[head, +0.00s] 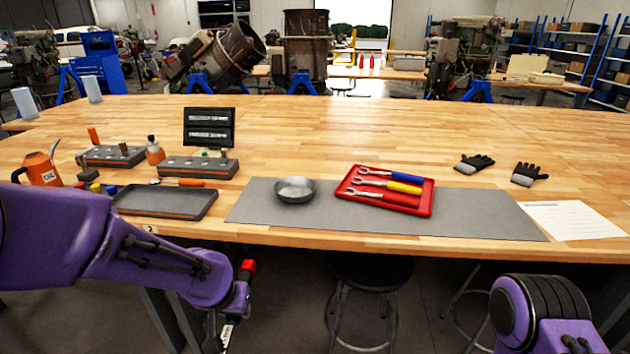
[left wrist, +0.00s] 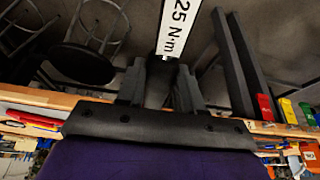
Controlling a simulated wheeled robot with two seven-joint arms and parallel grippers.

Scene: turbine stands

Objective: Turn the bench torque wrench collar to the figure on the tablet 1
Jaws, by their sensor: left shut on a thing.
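My left gripper (head: 226,322) hangs in front of the bench's front edge, below the top. It is shut on a dark tool with a white label (left wrist: 178,28) reading "25 N·m", likely the torque wrench; the fingers hide much of it. The left gripper also shows in the left wrist view (left wrist: 160,92). A red piece (head: 247,267) shows beside the gripper; I cannot tell whether it is the tool's end. The collar is not clear. A dark panel (head: 209,127), perhaps the tablet, stands at the back left; its pale markings are unreadable. My right gripper is out of view.
A grey mat (head: 480,218) carries a metal bowl (head: 295,189) and a red tray (head: 424,201) with several handled tools. A dark tray (head: 165,202) and an orange can (head: 42,167) are at left. Gloves (head: 474,163) and paper (head: 571,219) are at right. A stool (head: 372,272) stands below.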

